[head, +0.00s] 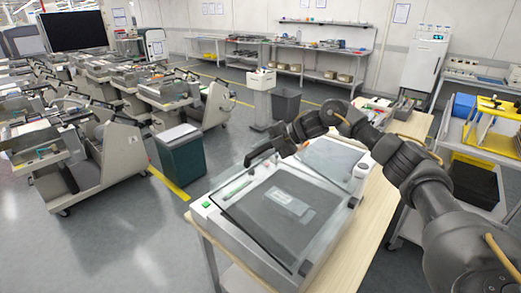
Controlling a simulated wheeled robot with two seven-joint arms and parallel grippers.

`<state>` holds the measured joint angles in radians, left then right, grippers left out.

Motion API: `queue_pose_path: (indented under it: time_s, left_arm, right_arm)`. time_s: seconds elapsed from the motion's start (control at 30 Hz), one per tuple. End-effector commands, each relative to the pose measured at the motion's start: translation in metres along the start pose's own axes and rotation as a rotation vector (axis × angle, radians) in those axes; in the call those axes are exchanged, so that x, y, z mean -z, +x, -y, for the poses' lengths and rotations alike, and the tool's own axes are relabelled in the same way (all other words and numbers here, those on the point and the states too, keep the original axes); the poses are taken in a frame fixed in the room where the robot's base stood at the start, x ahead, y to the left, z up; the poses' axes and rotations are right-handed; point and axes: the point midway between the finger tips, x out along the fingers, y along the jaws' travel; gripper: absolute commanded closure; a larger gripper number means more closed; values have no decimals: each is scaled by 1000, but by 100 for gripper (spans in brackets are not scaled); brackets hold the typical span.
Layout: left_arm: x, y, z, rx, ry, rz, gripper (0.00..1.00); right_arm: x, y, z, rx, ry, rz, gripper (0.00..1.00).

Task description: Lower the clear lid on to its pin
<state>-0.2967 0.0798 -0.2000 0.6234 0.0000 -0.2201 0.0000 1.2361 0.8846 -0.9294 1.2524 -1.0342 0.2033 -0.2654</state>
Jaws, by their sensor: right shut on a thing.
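The clear lid (262,222) is a see-through, greyish panel with a dark frame over a light-grey bench unit. It looks slightly tilted against the unit, and a pale label (288,203) shows on or through it. My right arm comes in from the right across the unit. My right gripper (258,155) is at the lid's far left corner, shut on the lid; the fingers are small and dark, so the exact grip is unclear. I cannot make out the pin. My left gripper is out of view.
The unit stands on a wooden-topped table (372,235). A dark green bin (181,155) is on the floor to the left. Feeder trolleys (105,150) fill the left side; open floor lies between.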

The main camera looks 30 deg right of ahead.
Motion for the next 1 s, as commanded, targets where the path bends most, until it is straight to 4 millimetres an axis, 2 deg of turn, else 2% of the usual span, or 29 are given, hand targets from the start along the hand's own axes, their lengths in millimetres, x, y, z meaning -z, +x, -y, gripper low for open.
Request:
queue_pose_path:
  time_s: [0.07,0.1,0.23,0.47,0.6,0.73,1.0]
  left_arm:
    - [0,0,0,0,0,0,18]
    - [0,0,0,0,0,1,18]
    - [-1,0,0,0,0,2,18]
    - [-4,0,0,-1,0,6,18]
    - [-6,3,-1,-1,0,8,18]
    - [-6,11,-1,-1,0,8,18]
    - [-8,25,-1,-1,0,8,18]
  right_arm:
    - [-1,-2,-2,-5,-1,5,100]
    - [-1,-2,-2,-5,-1,4,74]
    - [0,0,-3,-4,-2,2,58]
    - [0,0,-2,-1,-1,1,58]
    - [-1,-6,-1,-2,-1,2,58]
    - [-1,-26,0,-4,-2,4,58]
    - [-1,-80,0,-5,-2,4,58]
